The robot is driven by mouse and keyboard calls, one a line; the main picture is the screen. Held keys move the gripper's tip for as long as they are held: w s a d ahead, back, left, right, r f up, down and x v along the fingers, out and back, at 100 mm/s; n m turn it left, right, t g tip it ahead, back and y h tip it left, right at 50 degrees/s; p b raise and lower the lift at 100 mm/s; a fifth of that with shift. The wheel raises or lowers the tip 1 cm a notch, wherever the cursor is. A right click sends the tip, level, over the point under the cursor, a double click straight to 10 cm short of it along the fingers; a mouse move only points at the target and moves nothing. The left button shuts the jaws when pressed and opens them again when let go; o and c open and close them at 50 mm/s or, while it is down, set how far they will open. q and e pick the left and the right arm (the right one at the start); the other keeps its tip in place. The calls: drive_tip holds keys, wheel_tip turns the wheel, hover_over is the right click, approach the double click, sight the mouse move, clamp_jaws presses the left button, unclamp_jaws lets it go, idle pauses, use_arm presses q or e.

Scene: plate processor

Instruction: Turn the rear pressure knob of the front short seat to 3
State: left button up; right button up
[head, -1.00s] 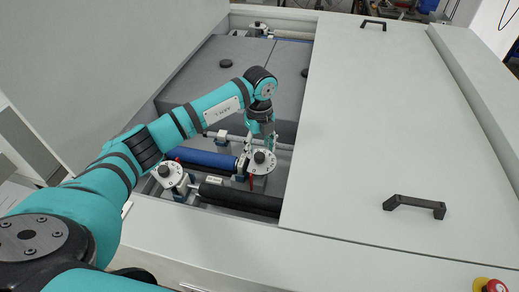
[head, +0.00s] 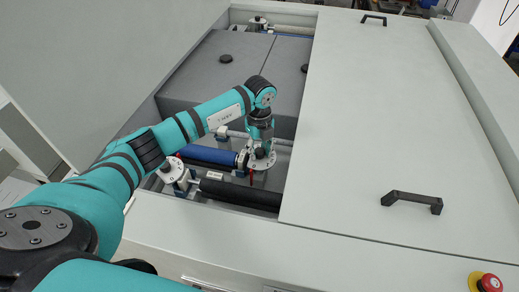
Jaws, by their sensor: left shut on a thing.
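In the head view, two white round dials with black knobs sit at the near end of the open bay. The front-left dial (head: 171,170) is clear of my arm. The other dial (head: 262,163), further right, has my left gripper (head: 260,150) pointing down over it. My left gripper is shut on that dial's black knob (head: 260,154), whose top is mostly covered by the fingers. The dial numbers are too small to read. My right gripper is not in view.
A blue roller (head: 208,155) and a black roller (head: 240,194) lie beside the dials. Grey blocks (head: 217,70) fill the bay behind. A large pale cover (head: 390,110) with black handles closes the right side. A red emergency button (head: 490,283) sits at lower right.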

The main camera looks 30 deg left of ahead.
use_arm(q)
clamp_jaws()
drive_tip(key=m+b, duration=0.3)
drive_tip(key=m, duration=0.1)
drive_tip(key=shift+f+b, duration=0.2)
drive_tip(key=shift+b, duration=0.2)
drive_tip(key=m+b, duration=0.3)
drive_tip(key=m, duration=0.1)
drive_tip(key=shift+m, duration=0.3)
drive_tip(key=m+b, duration=0.3)
drive_tip(key=shift+w+r+m, duration=0.1)
drive_tip(key=shift+m, duration=0.3)
drive_tip(key=m+b, duration=0.4)
drive_tip(key=m, duration=0.2)
drive_tip(key=m+b, duration=0.2)
drive_tip(key=m, duration=0.3)
drive_tip(key=shift+r, duration=0.15)
drive_tip(key=shift+m, duration=0.3)
drive_tip(key=o, duration=1.1)
unclamp_jaws()
